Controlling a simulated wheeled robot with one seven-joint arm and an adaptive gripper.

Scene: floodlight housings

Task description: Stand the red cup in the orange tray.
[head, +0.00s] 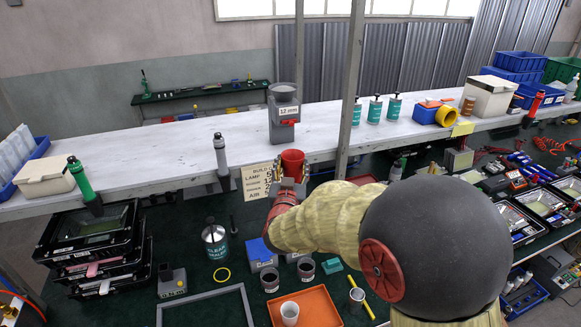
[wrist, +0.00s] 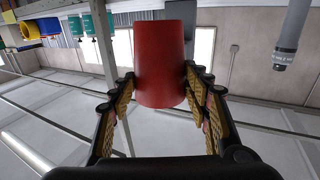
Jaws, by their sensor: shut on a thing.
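The red cup (head: 292,164) is held in the air by my gripper (head: 288,186), below the front edge of the white shelf. In the wrist view the red cup (wrist: 165,62) stands between the two padded fingers of my gripper (wrist: 162,92), which are shut on its sides. The orange tray (head: 318,306) lies on the dark green bench at the bottom middle of the head view, nearer to me than the cup. A white cup (head: 290,313) stands in it towards the left. The cup and tray are well apart.
Two dark cups (head: 305,268) and a blue box (head: 262,255) stand just behind the tray. A grey frame (head: 205,312) lies left of it. The white shelf (head: 180,160) spans behind.

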